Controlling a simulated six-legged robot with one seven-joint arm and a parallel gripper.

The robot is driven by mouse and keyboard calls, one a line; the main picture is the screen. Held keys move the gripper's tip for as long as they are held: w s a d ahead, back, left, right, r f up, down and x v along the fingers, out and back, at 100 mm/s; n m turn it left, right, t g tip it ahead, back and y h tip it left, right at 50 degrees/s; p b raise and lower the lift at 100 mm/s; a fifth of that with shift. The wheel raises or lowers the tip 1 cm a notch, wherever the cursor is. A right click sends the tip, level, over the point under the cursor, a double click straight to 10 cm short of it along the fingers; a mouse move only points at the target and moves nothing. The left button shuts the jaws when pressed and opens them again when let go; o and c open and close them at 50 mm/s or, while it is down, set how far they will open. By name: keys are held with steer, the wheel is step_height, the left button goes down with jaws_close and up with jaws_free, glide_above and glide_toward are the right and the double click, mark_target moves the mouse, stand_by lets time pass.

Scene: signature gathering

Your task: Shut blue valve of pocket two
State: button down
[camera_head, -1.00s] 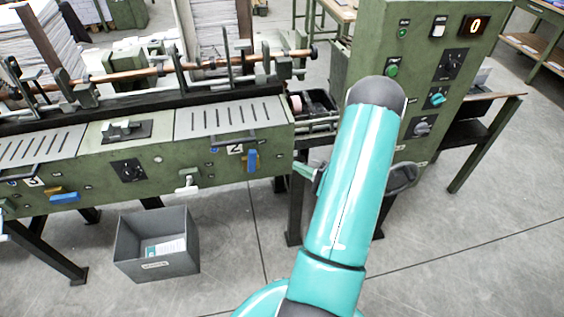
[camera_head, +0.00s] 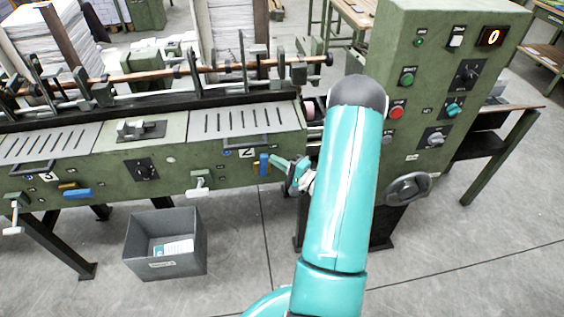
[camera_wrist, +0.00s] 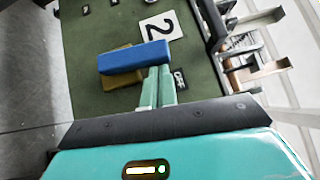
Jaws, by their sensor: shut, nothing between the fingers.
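The blue valve handle of pocket two (camera_head: 264,164) is on the green front panel beside the plate with number 2 (camera_head: 246,153). It stands upright in the head view. In the wrist view the blue handle (camera_wrist: 133,57) lies across a brass body (camera_wrist: 119,66), next to the turned 2 plate (camera_wrist: 160,27). My gripper (camera_head: 277,163) is at the right side of the handle, fingers pointing left. In the wrist view my gripper (camera_wrist: 157,82) is shut and empty, its fingertips right at the handle's edge. I cannot tell whether they touch it.
Another blue valve handle (camera_head: 77,194) lies level near plate 3 at the left. A grey bin (camera_head: 165,245) stands on the floor below the panel. A green control cabinet (camera_head: 440,75) with knobs and a handwheel (camera_head: 408,188) is to the right of my arm.

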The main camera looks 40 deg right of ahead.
steer(key=shift+w+a+r+n+g, duration=0.2)
steer(key=shift+w+a, duration=0.1)
steer(key=shift+a, duration=0.1)
steer(key=shift+w+a+r+n+g, duration=0.15)
steer(key=shift+w+a+g, duration=0.1)
steer(key=shift+a, duration=0.15)
steer(key=s+d, duration=0.6)
steer(key=s, duration=0.6)
steer(key=shift+s, duration=0.3)
